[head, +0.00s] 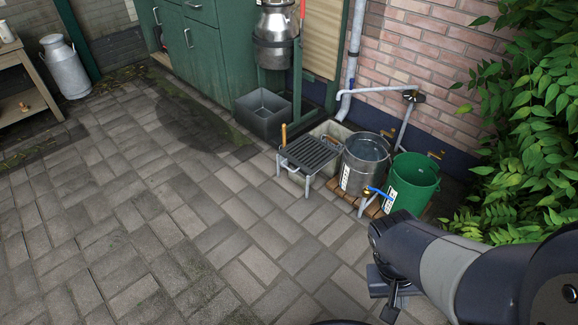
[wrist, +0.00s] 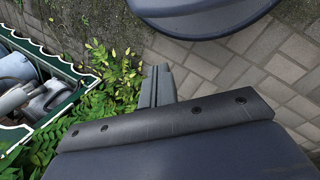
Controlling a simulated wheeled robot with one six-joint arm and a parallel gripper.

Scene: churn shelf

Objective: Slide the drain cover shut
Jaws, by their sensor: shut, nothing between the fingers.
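The drain cover looks to be the dark slatted grate (head: 311,152), lying flat on a light metal frame with legs. It sits at the front left of a pale concrete drain basin (head: 327,130), part of whose inside shows behind it. An upright wooden handle (head: 284,135) stands at its left edge. My gripper (head: 393,303) is low at the right in the head view, well apart from the grate. In the wrist view my gripper (wrist: 157,86) is shut and empty, above leaves and paving. The grate is not visible in the wrist view.
A metal bucket of water (head: 366,165) and a green bucket (head: 411,184) stand right of the drain, with a blue-handled tap (head: 374,192) in front. A dark grey tub (head: 263,115) is behind left. Leafy plants (head: 530,130) fill the right. Paving at left is clear.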

